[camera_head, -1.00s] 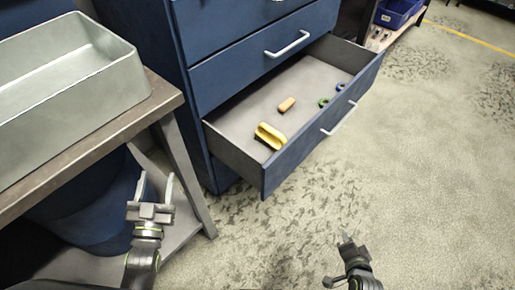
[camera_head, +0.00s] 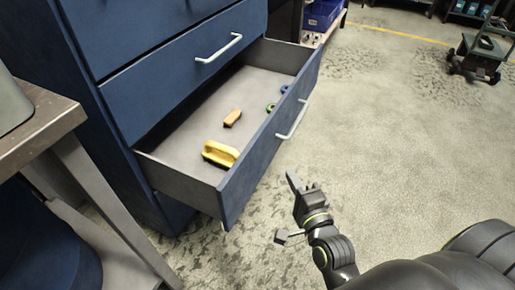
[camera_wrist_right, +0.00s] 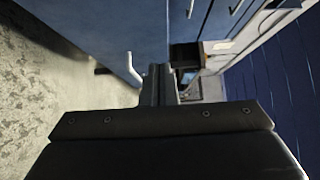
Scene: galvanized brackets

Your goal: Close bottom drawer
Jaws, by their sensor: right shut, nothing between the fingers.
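The bottom drawer (camera_head: 254,165) of the blue cabinet (camera_head: 160,62) is pulled well out in the head view. Its front has a pale bar handle (camera_head: 293,120). Inside lie a yellow-handled brush (camera_head: 220,153), a small orange-brown item (camera_head: 232,118) and small green (camera_head: 270,107) and blue (camera_head: 284,89) rings. My right gripper (camera_head: 293,178) is shut and empty, in front of the drawer front and apart from it in the head view. The right wrist view shows the shut fingers (camera_wrist_right: 157,85) with a pale handle (camera_wrist_right: 133,69) beyond them. My left gripper is out of view.
A metal-topped workbench (camera_head: 40,125) with a grey tray (camera_head: 12,102) stands at the left. A blue bin (camera_head: 322,14) is on a low shelf behind the cabinet. A dark cart (camera_head: 482,52) stands far right. The floor (camera_head: 390,130) right of the drawer is clear.

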